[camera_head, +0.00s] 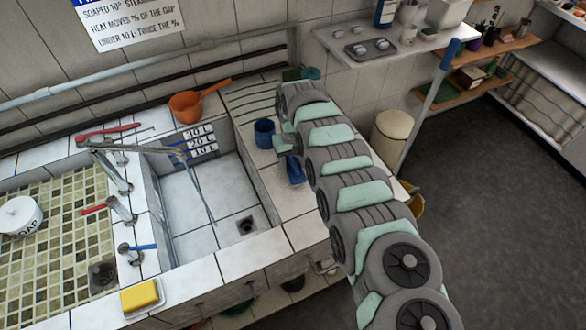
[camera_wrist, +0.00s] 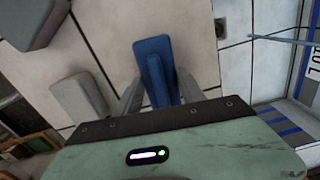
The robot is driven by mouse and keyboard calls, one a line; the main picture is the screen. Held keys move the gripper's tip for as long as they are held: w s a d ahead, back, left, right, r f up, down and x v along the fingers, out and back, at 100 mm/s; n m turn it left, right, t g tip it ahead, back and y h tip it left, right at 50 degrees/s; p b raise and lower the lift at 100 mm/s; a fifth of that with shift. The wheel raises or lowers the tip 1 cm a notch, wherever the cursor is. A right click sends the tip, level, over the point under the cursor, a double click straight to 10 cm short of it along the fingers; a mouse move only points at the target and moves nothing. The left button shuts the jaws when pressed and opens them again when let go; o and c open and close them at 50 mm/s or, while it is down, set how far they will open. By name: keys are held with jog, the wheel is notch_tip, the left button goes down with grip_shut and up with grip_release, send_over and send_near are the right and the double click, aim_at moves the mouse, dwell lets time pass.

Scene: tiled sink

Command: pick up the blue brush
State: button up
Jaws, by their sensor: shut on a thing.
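The blue brush (camera_head: 295,169) is at the tiled counter just right of the sink basin, beside the end of my arm. In the wrist view the blue brush (camera_wrist: 155,67) lies between the two fingers and sticks out beyond them. My gripper (camera_wrist: 157,92) is shut on it. In the head view my gripper (camera_head: 284,150) is partly hidden behind my arm. I cannot tell whether the brush touches the tiles.
A blue cup (camera_head: 264,133) stands close behind the brush. An orange saucepan (camera_head: 186,106) lies at the back of the sink (camera_head: 205,207). A yellow sponge (camera_head: 139,295) is on the front edge. A blue-topped pole (camera_head: 432,98) leans right of my arm.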

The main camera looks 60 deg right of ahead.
aim_at(293, 161)
jog(key=shift+r, duration=0.1)
jog(key=shift+c, duration=0.2)
notch_tip(293, 161, up, 20)
jog(key=b, duration=0.3)
jog(key=shift+b, duration=0.4)
